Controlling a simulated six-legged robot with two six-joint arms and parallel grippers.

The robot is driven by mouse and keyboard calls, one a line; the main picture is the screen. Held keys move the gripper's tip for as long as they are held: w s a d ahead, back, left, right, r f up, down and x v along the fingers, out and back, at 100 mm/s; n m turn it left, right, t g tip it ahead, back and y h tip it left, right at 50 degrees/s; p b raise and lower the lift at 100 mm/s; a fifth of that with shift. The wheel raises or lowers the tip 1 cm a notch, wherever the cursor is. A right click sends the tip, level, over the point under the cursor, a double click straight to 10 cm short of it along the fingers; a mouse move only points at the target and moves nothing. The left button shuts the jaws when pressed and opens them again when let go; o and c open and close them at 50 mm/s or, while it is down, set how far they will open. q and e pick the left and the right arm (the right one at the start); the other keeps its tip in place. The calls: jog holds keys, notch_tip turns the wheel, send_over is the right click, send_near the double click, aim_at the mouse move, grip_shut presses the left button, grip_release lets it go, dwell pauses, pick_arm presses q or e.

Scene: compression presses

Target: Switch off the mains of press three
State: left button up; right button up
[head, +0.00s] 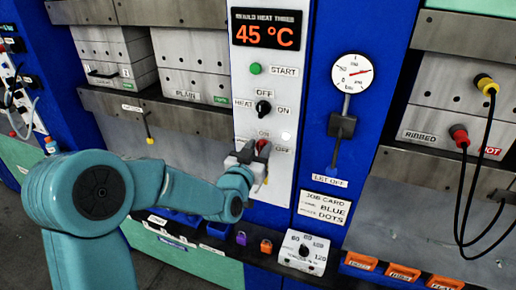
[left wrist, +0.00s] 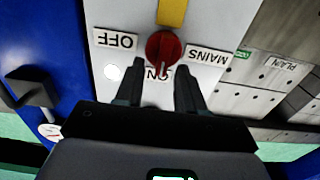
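The mains switch is a red rotary knob (left wrist: 164,48) on press three's white panel (head: 299,95). In the upside-down left wrist view the labels MAINS (left wrist: 207,57), OFF (left wrist: 115,40) and ON surround it. The knob's pale pointer mark faces the ON label, which is partly hidden between the fingers. In the head view only part of the red knob (head: 262,146) shows behind my left gripper (head: 252,156). My left gripper's fingers stand apart, one on each side near the knob; contact cannot be told. My right gripper is not in view.
Above are the black heat switch (head: 263,107), green start button (head: 255,68) and display (head: 267,30) reading 45 °C. A lit white lamp (head: 285,135) is beside the mains knob. A black lever (head: 342,126) hangs under the gauge (head: 352,73) at right. A dial box (head: 303,252) stands below.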

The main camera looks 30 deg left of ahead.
pick_arm(q)
grip_shut()
jog(key=shift+d+f+m+b, duration=0.15)
jog(key=shift+m+b, duration=0.45)
jog(key=shift+b, duration=0.4)
jog(key=m+b, duration=0.2)
jog(key=shift+d+f+b, duration=0.1)
jog(key=shift+b, duration=0.2)
jog(key=m+b, duration=0.1)
jog(key=m, duration=0.4)
jog(key=d+f+m+b, duration=0.1)
jog(key=m, duration=0.3)
jog(key=m+b, duration=0.1)
jog(key=m, duration=0.4)
jog(key=shift+w+d+f+m, duration=0.15)
jog(key=shift+w+m, duration=0.05)
jog(key=shift+m, duration=0.1)
